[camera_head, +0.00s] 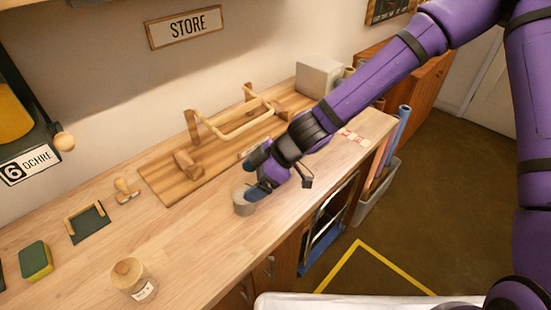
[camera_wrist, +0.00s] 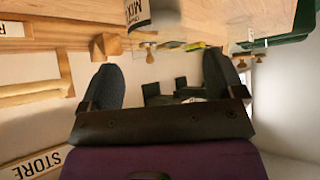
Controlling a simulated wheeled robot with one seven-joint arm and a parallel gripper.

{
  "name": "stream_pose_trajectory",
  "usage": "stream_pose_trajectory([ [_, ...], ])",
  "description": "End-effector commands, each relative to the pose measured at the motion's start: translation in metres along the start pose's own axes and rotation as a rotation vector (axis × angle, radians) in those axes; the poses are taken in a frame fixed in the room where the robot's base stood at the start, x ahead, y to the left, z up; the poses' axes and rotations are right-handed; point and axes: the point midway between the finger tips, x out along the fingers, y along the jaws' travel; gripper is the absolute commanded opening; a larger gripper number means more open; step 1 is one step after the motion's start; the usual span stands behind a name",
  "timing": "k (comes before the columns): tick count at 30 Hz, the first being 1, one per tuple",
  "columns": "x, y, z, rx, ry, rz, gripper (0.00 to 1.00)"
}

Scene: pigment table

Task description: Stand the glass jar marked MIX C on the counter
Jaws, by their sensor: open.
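A small grey jar (camera_head: 242,203) appears upright on the wooden counter (camera_head: 190,235), close to its front edge. In the wrist view a jar (camera_wrist: 140,14) with a pale label reading MIX shows at the top edge, partly cut off; the letter after MIX is not clear. My gripper (camera_head: 257,176) is at this jar, its blue fingers apart. In the wrist view the open fingers (camera_wrist: 163,82) have nothing between them, and the jar lies beyond their tips. In the head view a finger overlaps the jar's top, so I cannot tell whether they touch.
A wooden board (camera_head: 165,187) with a rail (camera_head: 240,122) lies behind my gripper. A stamp (camera_head: 126,190), a dark tray (camera_head: 88,223) and a sponge (camera_head: 36,260) are leftward. Counter between the two jars is clear.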

Motion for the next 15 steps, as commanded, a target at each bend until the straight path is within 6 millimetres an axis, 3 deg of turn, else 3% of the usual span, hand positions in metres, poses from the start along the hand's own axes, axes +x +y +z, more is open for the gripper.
stream_pose_trajectory([
  [15,-0.046,0.000,0.000,-0.002,-0.002,0.002,0.88],
])
